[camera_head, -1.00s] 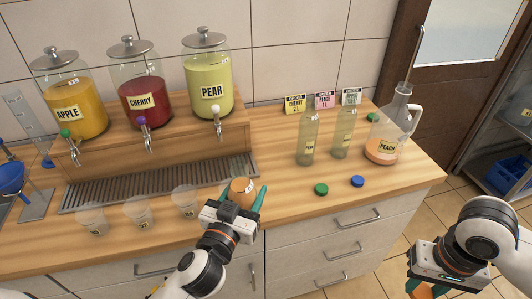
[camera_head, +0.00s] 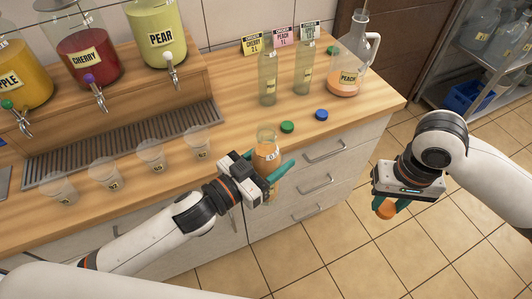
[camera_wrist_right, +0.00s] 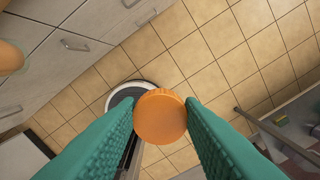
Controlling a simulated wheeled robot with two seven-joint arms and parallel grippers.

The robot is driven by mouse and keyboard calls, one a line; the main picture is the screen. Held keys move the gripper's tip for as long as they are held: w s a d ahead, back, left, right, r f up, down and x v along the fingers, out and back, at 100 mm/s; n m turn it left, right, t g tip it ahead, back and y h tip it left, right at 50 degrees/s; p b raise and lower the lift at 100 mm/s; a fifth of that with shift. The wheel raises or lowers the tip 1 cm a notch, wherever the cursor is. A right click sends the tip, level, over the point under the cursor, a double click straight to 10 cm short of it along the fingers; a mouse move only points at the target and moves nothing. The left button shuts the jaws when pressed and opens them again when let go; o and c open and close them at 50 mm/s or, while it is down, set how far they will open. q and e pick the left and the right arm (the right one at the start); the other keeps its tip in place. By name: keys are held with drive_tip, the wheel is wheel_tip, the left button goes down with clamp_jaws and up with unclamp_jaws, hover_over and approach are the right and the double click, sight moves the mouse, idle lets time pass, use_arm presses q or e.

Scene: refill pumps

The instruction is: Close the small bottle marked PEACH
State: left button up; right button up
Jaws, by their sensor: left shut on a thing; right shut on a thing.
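My left gripper (camera_head: 272,180) is shut around a small open-topped bottle (camera_head: 266,136) with peach-coloured contents. The bottle is roughly upright at the counter's front edge; the gripper hides its lower part, and its label is too small to read. My right gripper (camera_head: 388,205) is shut on an orange cap (camera_head: 386,210) to the right of the bottle, well apart from it, over the floor. In the right wrist view the cap (camera_wrist_right: 160,117) sits between the two green fingertips. An orange shape at that view's left edge may be the bottle.
A handled flask marked PEACH (camera_head: 346,82) stands at the counter's back right. Two empty bottles (camera_head: 268,78) stand beside it, with a green cap (camera_head: 287,127) and a blue cap (camera_head: 321,115) in front. Several clear cups (camera_head: 105,172) line the front left. Drawer handles (camera_head: 325,152) protrude below.

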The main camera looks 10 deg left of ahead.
drive_tip(key=w+a+r, duration=0.2)
drive_tip(key=a+r, duration=0.8)
drive_tip(key=a, duration=0.2)
drive_tip(key=w+a+r, duration=0.3)
drive_tip(key=a+r, duration=0.7)
drive_tip(key=a, duration=0.3)
drive_tip(key=shift+r+n, duration=0.35)
drive_tip(key=shift+n, duration=0.05)
drive_tip(key=shift+w+a+f, duration=0.1)
drive_tip(key=shift+f, duration=1.95)
drive_tip(key=shift+f, duration=0.9)
drive_tip(key=shift+f, duration=0.55)
